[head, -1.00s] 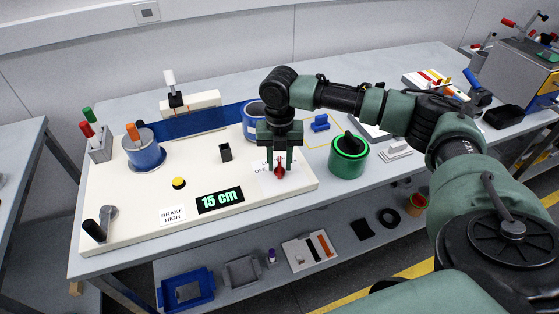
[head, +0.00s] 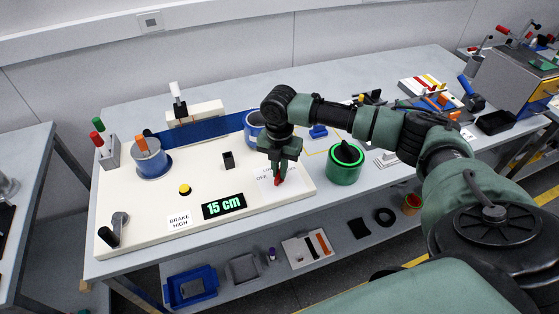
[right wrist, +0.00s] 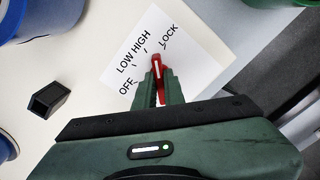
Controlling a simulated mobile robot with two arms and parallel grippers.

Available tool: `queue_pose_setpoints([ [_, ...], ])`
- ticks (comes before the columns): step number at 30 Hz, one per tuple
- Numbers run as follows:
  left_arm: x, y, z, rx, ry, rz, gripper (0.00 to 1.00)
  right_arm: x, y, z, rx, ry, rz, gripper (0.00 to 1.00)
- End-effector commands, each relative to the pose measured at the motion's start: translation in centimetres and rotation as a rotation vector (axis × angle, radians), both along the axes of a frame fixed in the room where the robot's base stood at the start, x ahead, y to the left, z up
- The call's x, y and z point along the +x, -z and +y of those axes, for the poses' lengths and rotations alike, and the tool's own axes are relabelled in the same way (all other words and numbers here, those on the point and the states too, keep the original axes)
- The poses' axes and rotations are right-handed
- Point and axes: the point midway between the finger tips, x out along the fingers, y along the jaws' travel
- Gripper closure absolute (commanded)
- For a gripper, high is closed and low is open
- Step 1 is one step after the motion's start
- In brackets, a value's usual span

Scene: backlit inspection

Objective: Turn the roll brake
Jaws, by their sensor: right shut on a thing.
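The roll brake is a small red knob with a white line (right wrist: 156,66), set on a white label card (right wrist: 140,50) marked OFF, LOW, HIGH and LOCK. It also shows in the head view (head: 279,182). My right gripper (head: 279,170) points down and is shut on the knob, with its fingers on either side in the right wrist view (right wrist: 157,88). The white line points up in that view, roughly between the HIGH and LOCK marks. A sign (head: 179,220) on the board reads BRAKE HIGH. My left gripper is out of view.
A green display (head: 224,206) reads 15 cm. The board (head: 150,205) also carries a yellow button (head: 184,189), a black block (head: 228,160), a crank (head: 113,228) and a blue web (head: 195,130). A green canister (head: 344,166) stands close right of the gripper.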

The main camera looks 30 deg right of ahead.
Motion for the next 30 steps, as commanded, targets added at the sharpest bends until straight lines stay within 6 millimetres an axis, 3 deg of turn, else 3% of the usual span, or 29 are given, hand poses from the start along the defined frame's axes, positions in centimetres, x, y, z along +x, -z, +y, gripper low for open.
queue_pose_setpoints([
  [1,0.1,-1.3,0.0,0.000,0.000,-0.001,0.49,-0.1,-0.7,0.1,0.002,0.037,0.003,1.00],
  [3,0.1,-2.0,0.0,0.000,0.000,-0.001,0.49,0.0,-0.6,0.1,0.002,0.092,0.003,1.00],
  [12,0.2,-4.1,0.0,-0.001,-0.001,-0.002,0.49,0.0,-0.4,0.0,0.000,0.271,0.000,1.00],
  [30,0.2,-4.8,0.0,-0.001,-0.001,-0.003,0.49,0.1,-0.1,-0.1,0.000,0.354,-0.004,1.00],
])
